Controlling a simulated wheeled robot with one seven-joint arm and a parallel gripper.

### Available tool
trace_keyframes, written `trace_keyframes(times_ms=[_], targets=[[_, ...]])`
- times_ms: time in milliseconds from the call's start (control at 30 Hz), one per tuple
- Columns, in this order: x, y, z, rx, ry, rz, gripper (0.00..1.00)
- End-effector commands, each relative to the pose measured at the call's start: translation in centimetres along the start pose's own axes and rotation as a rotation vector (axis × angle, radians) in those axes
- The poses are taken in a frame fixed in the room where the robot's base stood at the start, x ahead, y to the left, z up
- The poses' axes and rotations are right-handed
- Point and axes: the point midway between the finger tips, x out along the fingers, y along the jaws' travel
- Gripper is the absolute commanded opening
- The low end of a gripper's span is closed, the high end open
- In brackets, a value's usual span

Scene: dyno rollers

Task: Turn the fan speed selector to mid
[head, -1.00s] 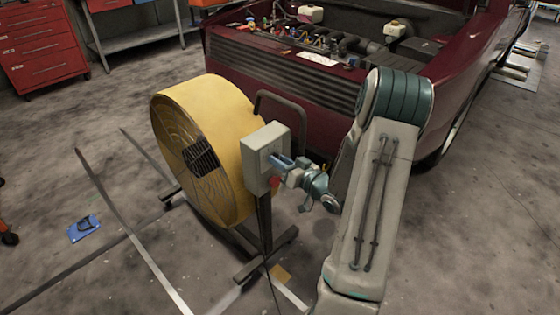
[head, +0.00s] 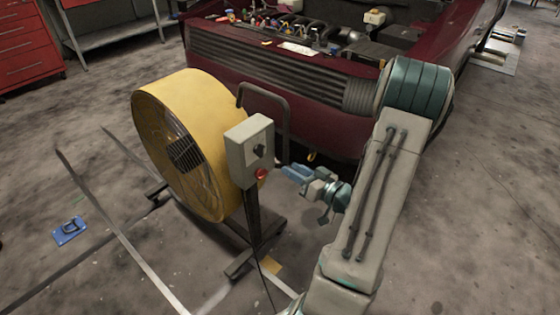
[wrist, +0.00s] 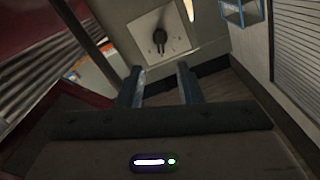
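The fan speed selector (head: 259,151) is a dark knob on the front of a grey control box (head: 238,155) beside the yellow drum fan (head: 190,135). A red button (head: 262,174) sits below it. In the wrist view the selector (wrist: 160,38) shows on its pale square plate (wrist: 143,34), beyond my fingertips. My gripper (head: 288,171) is to the right of the box and slightly below the selector, apart from it. In the wrist view my gripper (wrist: 161,72) has its two fingers parted with nothing between them. The selector's markings are too small to read.
The fan's handle (head: 287,105) rises behind the box, and its stand (head: 255,240) has feet on the floor. A dark red vehicle (head: 290,90) with its engine bay open stands behind. A blue object (head: 69,231) lies on the floor at left. Floor at right is clear.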

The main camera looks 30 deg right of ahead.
Motion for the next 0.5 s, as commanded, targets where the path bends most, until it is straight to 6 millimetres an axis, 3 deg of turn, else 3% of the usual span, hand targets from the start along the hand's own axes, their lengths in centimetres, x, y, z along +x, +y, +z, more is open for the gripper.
trace_keyframes(times_ms=[200, 500], targets=[[-2.2, 0.1, 0.0, -0.001, 0.000, 0.001, 0.33], [-2.4, 0.0, 0.0, 0.000, 0.000, 0.000, 0.33]])
